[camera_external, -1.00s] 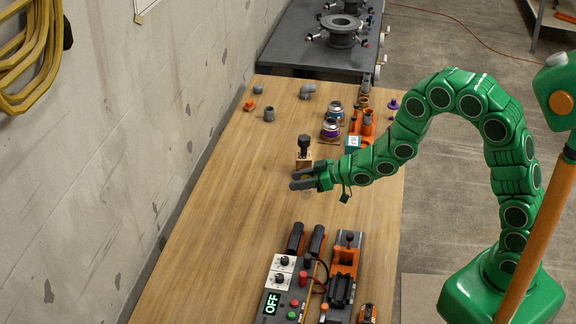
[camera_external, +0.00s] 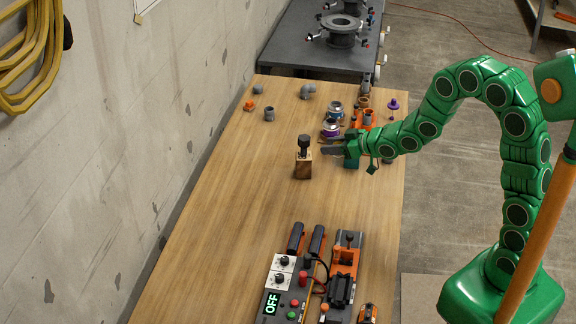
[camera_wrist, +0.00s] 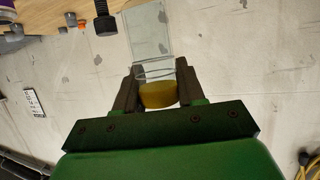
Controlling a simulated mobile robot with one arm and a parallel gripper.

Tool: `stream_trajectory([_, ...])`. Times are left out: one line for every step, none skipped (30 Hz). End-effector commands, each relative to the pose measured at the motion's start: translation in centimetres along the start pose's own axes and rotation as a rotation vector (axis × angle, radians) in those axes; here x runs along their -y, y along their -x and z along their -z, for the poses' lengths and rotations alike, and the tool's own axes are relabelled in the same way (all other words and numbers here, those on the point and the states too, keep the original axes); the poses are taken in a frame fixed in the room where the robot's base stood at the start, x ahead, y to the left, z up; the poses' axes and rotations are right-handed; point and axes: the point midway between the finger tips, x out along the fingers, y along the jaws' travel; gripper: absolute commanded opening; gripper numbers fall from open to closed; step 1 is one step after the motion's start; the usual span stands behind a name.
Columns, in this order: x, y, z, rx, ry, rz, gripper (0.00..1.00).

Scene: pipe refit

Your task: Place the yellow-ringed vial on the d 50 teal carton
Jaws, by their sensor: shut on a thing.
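My gripper (camera_external: 328,150) is shut on the yellow-ringed vial. In the wrist view the clear vial has its yellow ring (camera_wrist: 158,95) between my two dark fingers (camera_wrist: 158,88), with the glass reaching out past them. I cannot make out the vial in the external view. The teal carton (camera_external: 351,163) is on the table's right side, directly under or behind my gripper from this camera, and mostly hidden. Its label cannot be read now. I cannot tell how high my gripper is above it.
A wooden block (camera_external: 303,168) with a black bolt (camera_external: 303,143) stands just left of my gripper. Metal cans (camera_external: 331,128) and an orange holder (camera_external: 368,118) stand behind. A control box (camera_external: 285,285) and an orange-black fixture (camera_external: 344,265) are in front. The table's middle is clear.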

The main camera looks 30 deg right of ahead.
Motion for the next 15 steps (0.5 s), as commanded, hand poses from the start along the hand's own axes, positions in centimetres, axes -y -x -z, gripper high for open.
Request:
stream_trajectory([-2.0,0.9,0.4,-0.003,-0.013,-0.036,0.09])
stream_trajectory([-3.0,1.3,0.6,-0.002,-0.021,-0.054,0.09])
stream_trajectory([-4.3,2.0,0.7,0.000,-0.031,-0.079,0.09])
stream_trajectory([-5.3,2.5,0.8,0.001,-0.039,-0.097,0.09])
stream_trajectory([-6.3,3.0,0.9,0.002,-0.047,-0.116,0.09])
stream_trajectory([-7.6,3.7,1.0,0.001,-0.058,-0.140,0.09])
stream_trajectory([-8.6,4.2,1.2,0.001,-0.066,-0.158,0.09])
stream_trajectory([-9.4,4.8,1.3,0.000,-0.074,-0.176,0.09])
stream_trajectory([-10.6,5.6,1.5,-0.001,-0.083,-0.199,0.09])
stream_trajectory([-11.4,6.1,1.6,-0.002,-0.090,-0.215,0.09])
stream_trajectory([-12.3,6.7,1.6,-0.001,-0.098,-0.231,0.09])
stream_trajectory([-13.2,7.4,1.7,0.000,-0.107,-0.250,0.09])
stream_trajectory([-13.9,7.8,1.7,0.001,-0.114,-0.264,0.09])
stream_trajectory([-14.5,8.3,1.7,0.002,-0.120,-0.276,0.09])
stream_trajectory([-15.2,8.8,1.7,0.003,-0.127,-0.291,0.09])
